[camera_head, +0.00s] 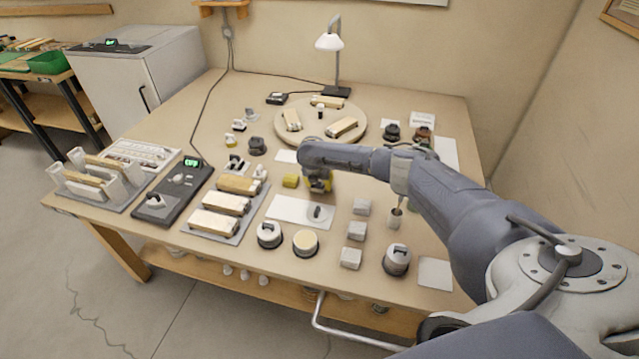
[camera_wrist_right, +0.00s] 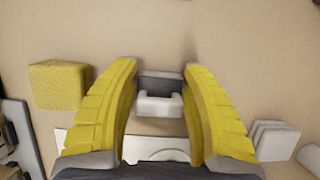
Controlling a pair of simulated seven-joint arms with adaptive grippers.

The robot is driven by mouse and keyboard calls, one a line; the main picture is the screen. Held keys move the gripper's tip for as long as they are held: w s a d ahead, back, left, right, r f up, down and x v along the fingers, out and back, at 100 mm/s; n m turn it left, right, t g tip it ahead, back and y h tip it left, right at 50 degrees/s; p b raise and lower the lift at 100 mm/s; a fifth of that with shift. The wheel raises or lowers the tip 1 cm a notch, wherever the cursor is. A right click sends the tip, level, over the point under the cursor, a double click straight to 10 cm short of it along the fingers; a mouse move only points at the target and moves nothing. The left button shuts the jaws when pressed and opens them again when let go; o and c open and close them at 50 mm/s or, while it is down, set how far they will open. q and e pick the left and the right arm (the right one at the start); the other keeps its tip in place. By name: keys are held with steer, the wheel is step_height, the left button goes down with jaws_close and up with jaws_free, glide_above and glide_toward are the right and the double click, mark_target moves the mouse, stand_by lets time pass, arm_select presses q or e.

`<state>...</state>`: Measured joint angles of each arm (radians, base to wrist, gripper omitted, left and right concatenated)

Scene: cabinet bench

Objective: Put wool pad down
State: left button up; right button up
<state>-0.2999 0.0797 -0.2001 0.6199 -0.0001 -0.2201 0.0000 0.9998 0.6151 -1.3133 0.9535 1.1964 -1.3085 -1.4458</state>
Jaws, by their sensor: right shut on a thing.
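My right gripper (camera_head: 318,184) is low over the middle of the bench and points down. In the right wrist view its yellow fingers (camera_wrist_right: 159,72) are shut on a small grey block with a white grip, which looks like the wool pad (camera_wrist_right: 158,100). In the head view my arm and fingers hide the pad. I cannot tell whether its underside touches the bench. My left gripper is not in view.
A yellow block (camera_head: 290,180) sits just left of the gripper. A white sheet (camera_head: 287,210) with a dark oval piece lies in front. Pale blocks (camera_head: 356,231) stand to the right. A round board (camera_head: 300,137) with wooden pieces lies behind.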

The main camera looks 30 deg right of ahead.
steer(key=shift+s+f, duration=0.1)
steer(key=shift+f, duration=0.1)
steer(key=shift+f, duration=0.15)
steer(key=o, duration=1.1)
steer(key=shift+c, duration=0.2)
steer(key=o, duration=0.4)
steer(key=shift+s+a+f, duration=0.1)
steer(key=shift+s+f, duration=0.05)
steer(key=shift+f, duration=0.15)
steer(key=shift+r, duration=0.5)
steer(key=v, duration=1.2)
steer(key=shift+r, duration=0.25)
steer(key=shift+w, duration=0.3)
